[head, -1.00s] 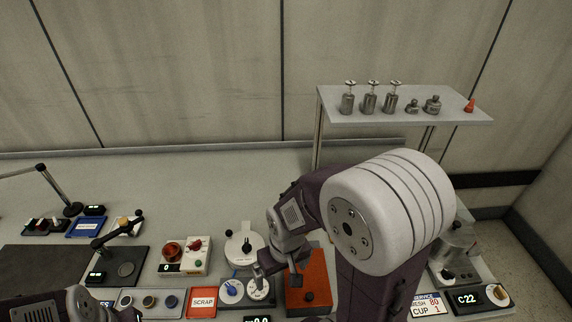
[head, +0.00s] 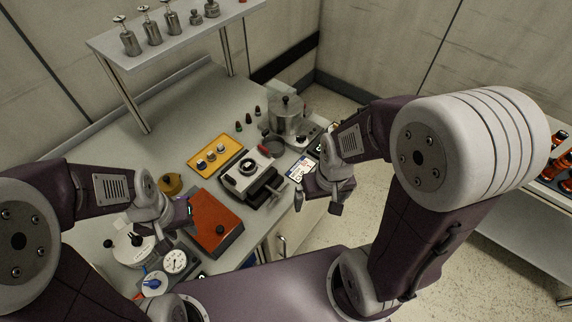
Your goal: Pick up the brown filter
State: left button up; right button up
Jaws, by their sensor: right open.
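I cannot make out a brown filter for certain. A yellow tray (head: 228,160) on the bench holds a few small round pieces, too small to tell whether one is brown. A round mustard-brown thing (head: 171,184) sits left of the tray. My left gripper (head: 188,220) is above the bench beside the orange-red box (head: 215,222); its jaw opening is not clear. My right gripper (head: 326,202) is open and empty, at the bench's right front edge, to the right of the black-and-grey device (head: 252,178).
A raised shelf (head: 180,40) carries metal canisters. A gauge (head: 176,260) is at the left front. Orange bottles (head: 556,160) stand on another bench at right.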

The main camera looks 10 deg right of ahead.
aim_at(248, 167)
jog(key=i+l+u, duration=0.1)
jog(key=l, duration=0.8)
jog(key=l+u, duration=0.1)
jog(key=l, duration=0.75)
jog(key=i, duration=0.05)
